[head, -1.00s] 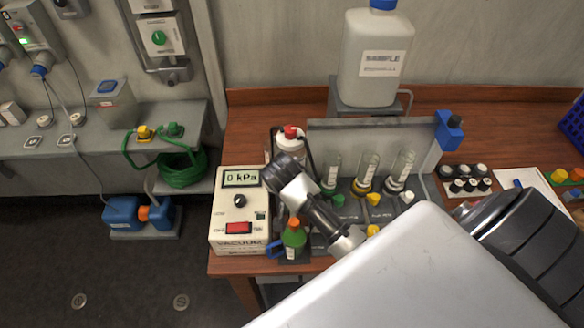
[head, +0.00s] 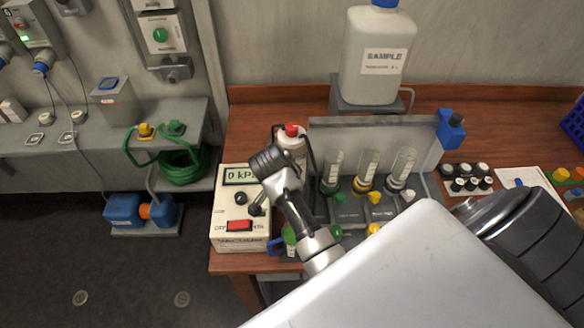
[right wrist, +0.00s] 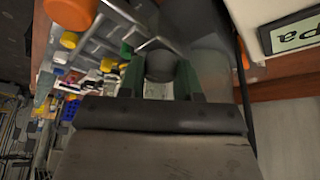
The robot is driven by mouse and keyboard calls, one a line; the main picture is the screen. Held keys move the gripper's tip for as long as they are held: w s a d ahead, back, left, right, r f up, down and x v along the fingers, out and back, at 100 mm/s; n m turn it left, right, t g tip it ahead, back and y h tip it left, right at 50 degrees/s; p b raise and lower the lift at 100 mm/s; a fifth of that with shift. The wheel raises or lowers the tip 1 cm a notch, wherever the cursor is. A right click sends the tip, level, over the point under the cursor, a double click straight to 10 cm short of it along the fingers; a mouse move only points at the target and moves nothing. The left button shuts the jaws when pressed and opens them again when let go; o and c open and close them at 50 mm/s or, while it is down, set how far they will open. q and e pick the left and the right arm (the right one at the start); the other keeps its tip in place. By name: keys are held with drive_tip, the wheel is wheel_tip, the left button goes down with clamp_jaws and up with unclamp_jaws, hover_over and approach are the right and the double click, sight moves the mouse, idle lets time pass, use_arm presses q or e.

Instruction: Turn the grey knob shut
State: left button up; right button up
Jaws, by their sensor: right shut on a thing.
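In the right wrist view my right gripper (right wrist: 160,78) has its two green-lined fingers closed on either side of a dark grey round part, which looks like the grey knob (right wrist: 160,64). In the head view the end of my right arm hangs between the vacuum box (head: 228,215) and the rack of tubes. There, my arm hides the knob and the fingertips cannot be made out. How far the knob is turned cannot be told. My left gripper is in neither view.
The vacuum box, with its kPa display (head: 238,175) and red switch (head: 240,225), stands close left of my arm. A white bottle with a red cap (head: 291,129) is just behind it. Tubes with coloured valves (head: 374,197) stand to the right.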

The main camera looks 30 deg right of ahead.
drive_tip(key=o, duration=0.7)
drive_tip(key=shift+o, duration=1.1)
drive_tip(key=shift+s+r, duration=0.1)
drive_tip(key=shift+s, duration=0.05)
